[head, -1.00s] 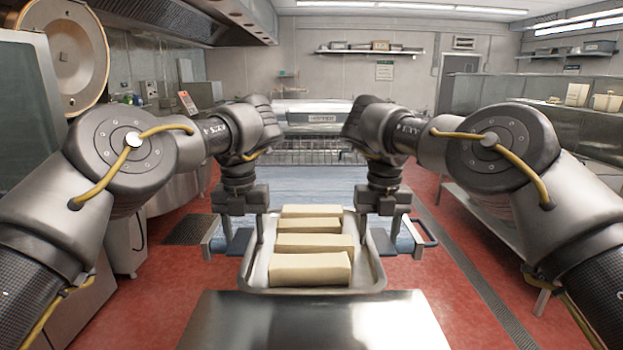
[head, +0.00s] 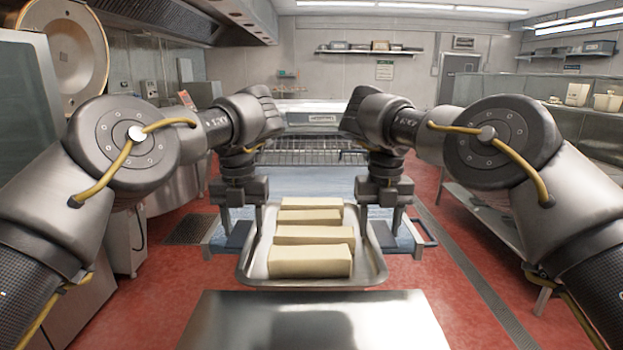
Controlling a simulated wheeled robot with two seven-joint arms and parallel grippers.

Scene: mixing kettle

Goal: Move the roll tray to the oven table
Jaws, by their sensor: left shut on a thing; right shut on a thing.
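The roll tray (head: 372,268) is a shallow metal tray in the lower middle of the head view. It carries several pale, block-shaped rolls (head: 310,262) in a row running away from me. My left gripper (head: 247,238) is shut on its left rim, and my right gripper (head: 376,236) is shut on its right rim. Both point downward, and the tray looks about level. A low blue-grey surface (head: 310,183) lies beyond and below the tray; I cannot tell if it is the oven table. Further back is a white oven-like unit (head: 310,117) with a wire rack (head: 312,155) in front.
A shiny metal surface (head: 315,322) is in front of me, just short of the tray. Steel kitchen equipment lines the left, and a steel counter (head: 480,205) stands at the right. Red floor (head: 425,265) shows free on both sides.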

